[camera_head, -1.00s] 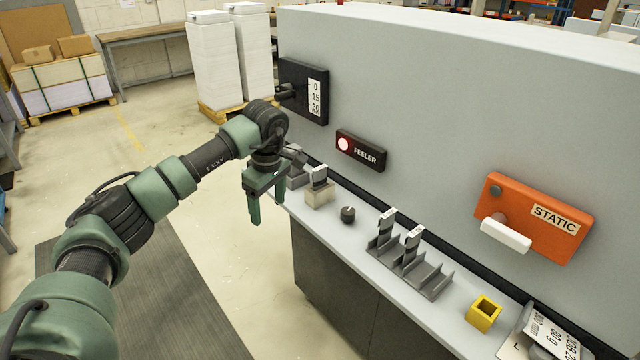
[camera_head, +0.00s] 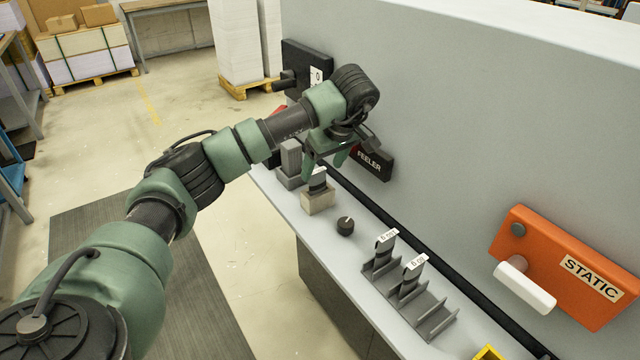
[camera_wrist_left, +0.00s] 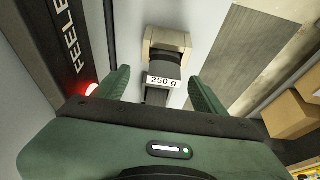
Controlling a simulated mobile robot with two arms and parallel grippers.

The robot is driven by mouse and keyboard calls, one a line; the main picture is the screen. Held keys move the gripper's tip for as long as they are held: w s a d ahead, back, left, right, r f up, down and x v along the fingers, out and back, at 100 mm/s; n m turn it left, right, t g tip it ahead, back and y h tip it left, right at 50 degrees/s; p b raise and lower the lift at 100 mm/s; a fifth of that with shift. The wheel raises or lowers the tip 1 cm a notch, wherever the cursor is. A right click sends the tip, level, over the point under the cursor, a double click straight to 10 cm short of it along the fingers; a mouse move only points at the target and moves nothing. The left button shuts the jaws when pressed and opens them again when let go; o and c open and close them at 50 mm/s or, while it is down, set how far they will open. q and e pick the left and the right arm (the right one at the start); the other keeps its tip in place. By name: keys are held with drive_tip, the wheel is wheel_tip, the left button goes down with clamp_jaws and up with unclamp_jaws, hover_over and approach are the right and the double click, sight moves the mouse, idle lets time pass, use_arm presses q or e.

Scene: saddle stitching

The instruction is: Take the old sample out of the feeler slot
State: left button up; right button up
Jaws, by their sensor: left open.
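The old sample (camera_head: 318,181), a dark upright piece, stands in the pale beige slot block (camera_head: 317,204) on the grey counter. In the left wrist view the sample (camera_wrist_left: 160,96) carries a white label reading "250 g", and the block (camera_wrist_left: 180,39) is behind it. My left gripper (camera_head: 325,164) is open and empty, above the block and in front of the FEELER panel (camera_head: 371,163). In the left wrist view the fingers (camera_wrist_left: 158,82) are on either side of the label, apart from it. My right gripper is out of view.
A black knob (camera_head: 345,227) and a grey rack (camera_head: 434,318) with two labelled samples stand along the counter. A grey block (camera_head: 289,178) is left of the slot block. An orange STATIC box (camera_head: 570,265) with a white handle is on the machine wall.

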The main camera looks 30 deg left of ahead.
sight(319, 174)
use_arm(q)
drive_tip(key=shift+s+a+f+p, duration=0.2)
drive_tip(key=shift+f+p, duration=0.1)
drive_tip(key=shift+f, duration=0.3)
drive_tip(key=shift+s+a+f+p, duration=0.15)
drive_tip(key=shift+a+f+p, duration=0.1)
drive_tip(key=shift+f, duration=0.3)
drive_tip(key=shift+x, duration=1.15)
drive_tip(key=shift+w+f, duration=0.1)
drive_tip(key=shift+f, duration=0.2)
drive_tip(key=c, duration=1.4)
drive_tip(key=shift+c, duration=0.2)
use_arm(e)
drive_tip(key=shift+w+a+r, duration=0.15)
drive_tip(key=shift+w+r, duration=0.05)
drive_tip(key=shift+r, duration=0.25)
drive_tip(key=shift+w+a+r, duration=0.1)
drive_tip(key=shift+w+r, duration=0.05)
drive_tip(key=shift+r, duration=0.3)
use_arm(q)
drive_tip(key=shift+r, duration=0.15)
